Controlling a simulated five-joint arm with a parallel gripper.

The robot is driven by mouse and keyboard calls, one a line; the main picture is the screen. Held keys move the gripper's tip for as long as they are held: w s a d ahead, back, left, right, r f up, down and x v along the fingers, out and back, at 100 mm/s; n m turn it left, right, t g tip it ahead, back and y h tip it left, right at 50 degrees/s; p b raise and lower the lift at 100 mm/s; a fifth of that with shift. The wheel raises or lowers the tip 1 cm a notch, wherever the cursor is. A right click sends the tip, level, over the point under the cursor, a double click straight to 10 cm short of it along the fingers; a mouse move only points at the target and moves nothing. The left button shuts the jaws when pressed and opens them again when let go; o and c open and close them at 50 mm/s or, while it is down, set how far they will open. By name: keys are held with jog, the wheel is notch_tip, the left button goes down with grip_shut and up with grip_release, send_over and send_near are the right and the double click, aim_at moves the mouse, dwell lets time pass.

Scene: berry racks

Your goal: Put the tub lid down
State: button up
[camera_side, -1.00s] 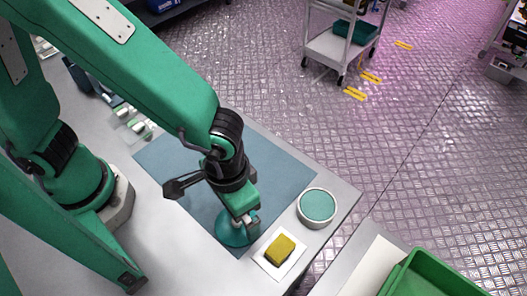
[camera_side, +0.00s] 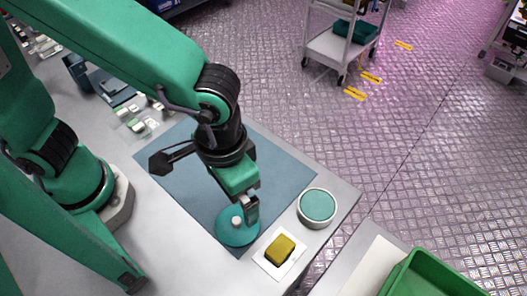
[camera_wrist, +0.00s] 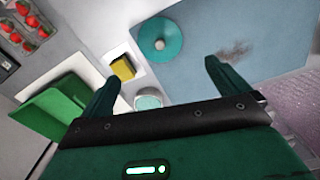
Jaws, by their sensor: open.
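The tub lid (camera_side: 232,231) is a teal disc with a pale round knob. It lies flat on the blue-grey mat (camera_side: 185,175), near the mat's front corner. It also shows in the wrist view (camera_wrist: 171,50), whole and with nothing on it. My gripper (camera_side: 251,221) is just above and to the right of the knob in the side view. In the wrist view its two fingers (camera_wrist: 163,78) are spread apart with nothing held between them, and the lid lies beyond them.
A yellow sponge (camera_side: 280,249) on a white square and a round tub with a teal top (camera_side: 318,206) stand right of the lid. A green crate (camera_side: 430,275) is at the lower right. Small items (camera_side: 140,122) lie behind the mat. The mat's middle is clear.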

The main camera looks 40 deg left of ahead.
jog(key=w+a+r+n+t+h, duration=0.1)
jog(key=w+a+r, duration=0.25)
jog(key=a, duration=0.35)
jog(key=w+a+r+t, duration=0.1)
jog(key=w+a+r, duration=0.25)
jog(key=a, duration=0.25)
jog(key=s+a+r+t, duration=0.1)
jog(key=a+r, duration=0.1)
jog(key=a, duration=0.5)
jog(key=s+a+r+n+t+y, duration=0.1)
jog(key=a+r+t, duration=0.1)
jog(key=a, duration=0.5)
jog(key=shift+s+r+n+t, duration=0.2)
jog(key=shift+s+n+t, duration=0.05)
jog(key=shift+n+t, duration=0.05)
